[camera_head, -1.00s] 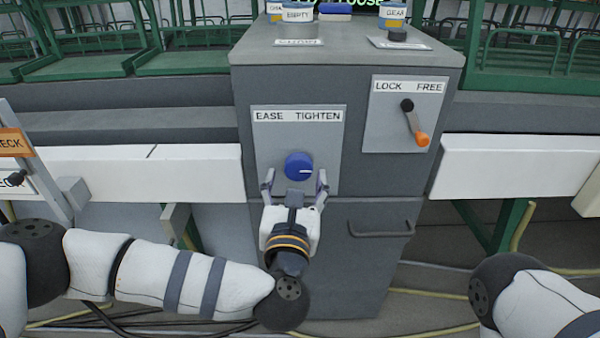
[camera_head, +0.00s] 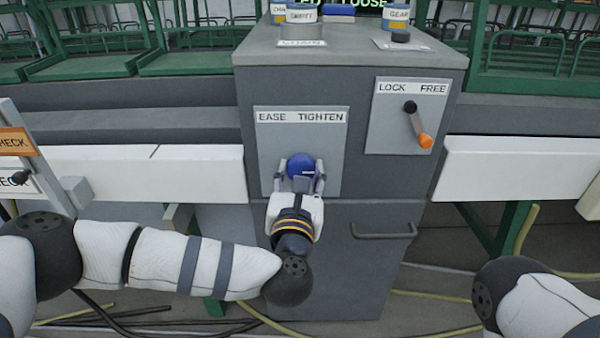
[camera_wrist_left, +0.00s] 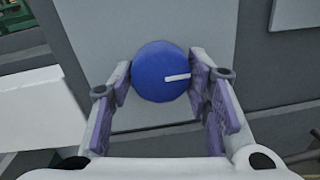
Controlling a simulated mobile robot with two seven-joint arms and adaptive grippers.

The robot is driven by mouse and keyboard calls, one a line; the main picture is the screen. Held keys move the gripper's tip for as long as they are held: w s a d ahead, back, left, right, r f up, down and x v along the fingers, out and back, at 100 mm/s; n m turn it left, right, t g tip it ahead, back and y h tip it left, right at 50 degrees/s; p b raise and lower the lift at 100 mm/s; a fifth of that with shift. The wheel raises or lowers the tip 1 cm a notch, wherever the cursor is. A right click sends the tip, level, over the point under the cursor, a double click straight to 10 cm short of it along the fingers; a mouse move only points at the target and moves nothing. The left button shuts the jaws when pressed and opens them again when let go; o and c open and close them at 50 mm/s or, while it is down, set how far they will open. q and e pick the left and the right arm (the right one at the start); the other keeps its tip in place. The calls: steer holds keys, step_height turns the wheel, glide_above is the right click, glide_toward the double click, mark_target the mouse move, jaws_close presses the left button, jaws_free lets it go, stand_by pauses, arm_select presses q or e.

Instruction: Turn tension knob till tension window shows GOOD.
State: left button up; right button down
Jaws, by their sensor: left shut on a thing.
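The blue tension knob (camera_head: 301,166) sits on a light panel (camera_head: 330,150) labelled EASE on the left and TIGHTEN on the right. Its white pointer line points right in the left wrist view (camera_wrist_left: 160,72). My left gripper (camera_head: 300,180) has its fingers on both sides of the knob, shut on it. The left wrist view shows the two finger pads (camera_wrist_left: 162,88) against the knob's sides. A display (camera_head: 340,4) at the top edge is cut off; the word LOOSE can be read on it. My right gripper is out of view.
A LOCK / FREE panel with an orange-tipped lever (camera_head: 424,140) is at the right; the lever points down toward the right. Small labelled containers (camera_head: 303,20) stand on the cabinet top (camera_head: 350,52). A drawer handle (camera_head: 383,232) protrudes below. Green racks flank the cabinet.

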arm_select(q)
steer(key=shift+r, duration=0.1)
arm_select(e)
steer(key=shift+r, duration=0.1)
arm_select(q)
steer(key=m+p, duration=0.1)
steer(key=m, duration=0.3)
steer(key=shift+r+p, duration=0.1)
steer(key=shift+p, duration=0.25)
steer(key=shift+m+p, duration=0.7)
steer(key=shift+m, duration=1)
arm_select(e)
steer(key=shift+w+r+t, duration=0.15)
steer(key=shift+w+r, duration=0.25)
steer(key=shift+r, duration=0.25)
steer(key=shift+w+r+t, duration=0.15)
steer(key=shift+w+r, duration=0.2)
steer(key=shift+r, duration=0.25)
arm_select(q)
steer(key=shift+g, duration=0.3)
steer(key=o, duration=1.2)
steer(key=shift+c, duration=0.2)
